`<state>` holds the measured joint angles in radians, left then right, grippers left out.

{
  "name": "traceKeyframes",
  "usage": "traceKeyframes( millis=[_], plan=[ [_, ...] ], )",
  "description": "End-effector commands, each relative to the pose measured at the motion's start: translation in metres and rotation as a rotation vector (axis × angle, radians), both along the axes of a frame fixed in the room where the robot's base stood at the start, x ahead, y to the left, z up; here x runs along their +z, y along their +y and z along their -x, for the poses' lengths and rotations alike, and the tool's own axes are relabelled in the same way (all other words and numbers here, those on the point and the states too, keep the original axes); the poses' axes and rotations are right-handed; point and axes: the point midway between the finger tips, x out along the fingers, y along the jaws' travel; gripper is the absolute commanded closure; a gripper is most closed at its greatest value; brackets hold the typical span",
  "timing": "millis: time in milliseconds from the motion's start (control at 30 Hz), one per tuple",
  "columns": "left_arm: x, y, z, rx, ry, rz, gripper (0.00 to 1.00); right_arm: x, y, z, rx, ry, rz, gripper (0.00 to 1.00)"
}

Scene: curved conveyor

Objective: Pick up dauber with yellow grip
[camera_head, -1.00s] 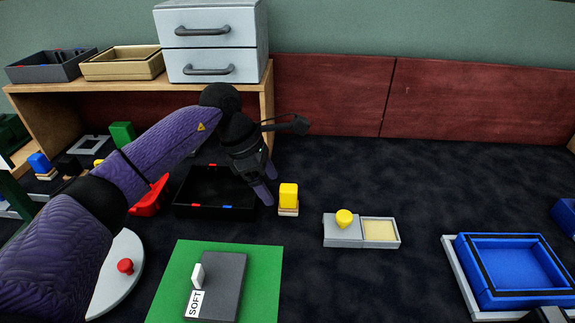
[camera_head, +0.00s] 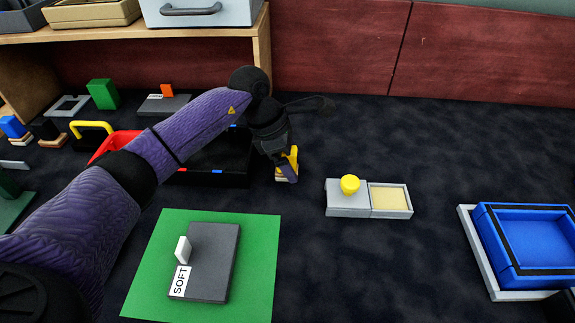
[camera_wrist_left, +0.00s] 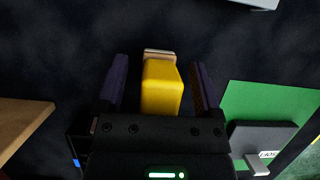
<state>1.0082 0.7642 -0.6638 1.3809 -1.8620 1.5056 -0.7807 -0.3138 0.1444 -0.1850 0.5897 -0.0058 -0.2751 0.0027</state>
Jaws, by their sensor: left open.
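The dauber with a yellow block grip (camera_head: 292,160) stands upright on the dark table, on a pale wooden base; it is partly hidden by my gripper in the head view. In the left wrist view, the yellow grip (camera_wrist_left: 161,88) sits between my fingers, with the wooden base beyond it. My left gripper (camera_head: 286,168) is open, with one finger on each side of the grip. The left wrist view shows gaps between the fingers (camera_wrist_left: 160,85) and the grip. My right gripper cannot be made out.
A black tray (camera_head: 235,180) lies close on the left. A grey holder (camera_head: 345,205) with a yellow knob (camera_head: 350,184) and a pale pad (camera_head: 389,198) stands to the right. A green mat (camera_head: 255,260) with a grey plate lies in front. A blue tray (camera_head: 540,277) is far right.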

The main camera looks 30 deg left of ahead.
Motion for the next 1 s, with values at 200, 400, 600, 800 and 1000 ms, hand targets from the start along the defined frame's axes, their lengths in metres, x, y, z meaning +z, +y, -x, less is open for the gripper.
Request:
traceKeyframes(
  millis=[200, 400, 600, 800, 1000],
  plan=[
    [0.001, 0.000, 0.000, 0.000, 0.000, 0.000, 0.55, 0.000, -0.002, -0.003, 0.002, -0.006, 0.003, 0.17],
    [0.001, 0.000, 0.000, 0.000, 0.000, 0.000, 0.97, 0.000, -0.002, -0.004, 0.002, -0.007, 0.003, 0.17],
    [0.001, 0.000, 0.000, 0.000, 0.000, 0.000, 1.00, 0.000, -0.002, -0.004, 0.002, -0.007, 0.003, 0.17],
    [0.023, 0.000, 0.000, 0.000, -0.004, -0.002, 1.00, 0.010, -0.002, -0.006, 0.002, -0.014, 0.003, 0.17],
    [0.079, 0.001, 0.000, 0.000, -0.007, -0.001, 1.00, 0.033, 0.000, -0.011, 0.000, -0.028, 0.000, 0.17]
  ],
)
